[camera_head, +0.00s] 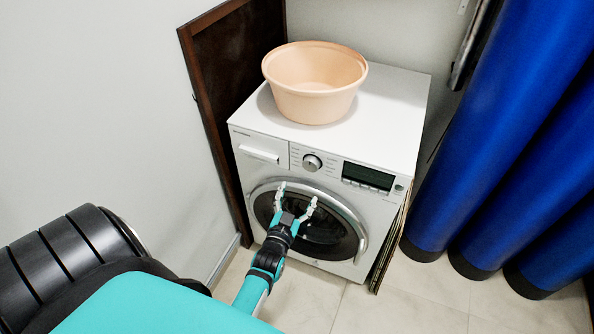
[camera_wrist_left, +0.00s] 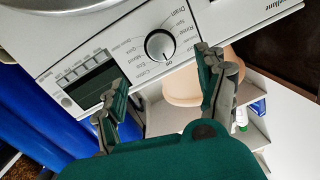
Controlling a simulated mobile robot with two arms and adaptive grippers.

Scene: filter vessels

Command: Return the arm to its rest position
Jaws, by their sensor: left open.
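My left gripper (camera_head: 296,198) is open and empty in front of the washing machine's round door (camera_head: 322,238). In the left wrist view its two fingers (camera_wrist_left: 160,75) are spread wide with nothing between them. Beyond them the machine's control panel shows, with its round knob (camera_wrist_left: 160,45) and dark display (camera_wrist_left: 95,88). I cannot tell whether the gripper touches the machine. The left arm (camera_head: 268,262) reaches up from the bottom of the head view. My right gripper is not in view.
A peach basin (camera_head: 314,85) stands on top of the white washing machine (camera_head: 395,100). A dark brown panel (camera_head: 215,90) stands at its left, beside a pale wall. Large blue cylinders (camera_head: 490,130) stand at the right. Tiled floor (camera_head: 390,310) lies bare in front.

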